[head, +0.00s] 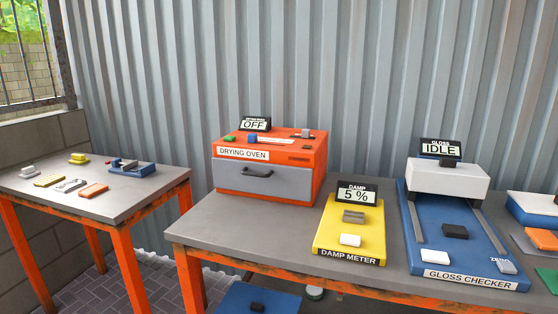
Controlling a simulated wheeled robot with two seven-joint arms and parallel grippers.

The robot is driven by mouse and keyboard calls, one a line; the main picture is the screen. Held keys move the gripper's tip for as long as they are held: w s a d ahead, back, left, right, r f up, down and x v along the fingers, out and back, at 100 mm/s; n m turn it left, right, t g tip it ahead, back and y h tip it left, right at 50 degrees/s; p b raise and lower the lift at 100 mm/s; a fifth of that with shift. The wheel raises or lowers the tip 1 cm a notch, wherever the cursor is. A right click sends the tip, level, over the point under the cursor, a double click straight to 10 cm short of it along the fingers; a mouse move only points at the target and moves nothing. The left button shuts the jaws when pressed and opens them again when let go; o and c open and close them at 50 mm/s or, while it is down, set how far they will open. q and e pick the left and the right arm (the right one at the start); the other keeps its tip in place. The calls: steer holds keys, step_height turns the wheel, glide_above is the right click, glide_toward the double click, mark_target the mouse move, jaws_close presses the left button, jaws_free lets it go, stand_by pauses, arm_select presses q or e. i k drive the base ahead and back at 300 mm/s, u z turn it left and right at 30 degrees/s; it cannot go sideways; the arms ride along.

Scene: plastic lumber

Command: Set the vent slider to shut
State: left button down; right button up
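The orange drying oven (321,158) stands on the grey bench, with its grey drawer-like front (235,181) closed and a black handle (257,173) on it. Neither of my grippers shows in the head view.
A yellow damp meter (325,238) reading 5 % and a blue gloss checker (409,223) reading IDLE stand right of the oven. A side table (118,205) at left holds several small pieces. The bench (210,228) is bare in front of the oven.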

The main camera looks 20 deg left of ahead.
mark_target(306, 133)
steer(key=k, duration=0.5)
steer(key=u, duration=1.8)
steer(key=i, duration=1.5)
steer(key=z, duration=2.45)
